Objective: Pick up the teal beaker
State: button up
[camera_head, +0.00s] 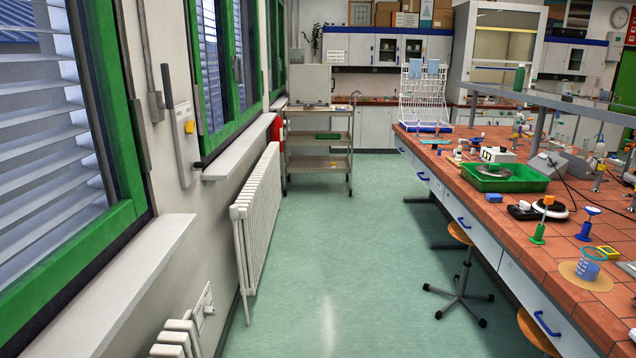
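A small clear beaker with a teal-blue tint (590,266) stands upright near the right edge of the head view. It is on a round tan mat (568,273) on the tiled bench (545,255). Nothing covers the beaker from this side. My gripper is not in view.
A yellow device (607,252), a blue-topped stand (588,222) and a green-and-orange burner (542,220) stand near the beaker. A green tray (505,180) is farther back. Stools (460,285) stand by the bench. The green aisle floor (345,250) is clear; a radiator (257,220) lines the left.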

aim_at(591, 260)
jog(key=z, duration=4.35)
jog(key=i, duration=0.1)
jog(key=u, duration=2.9)
jog(key=k, duration=0.65)
jog(key=u, duration=0.35)
jog(key=i, duration=0.95)
jog(key=u, duration=0.9)
jog(key=i, duration=0.55)
jog(key=u, duration=0.25)
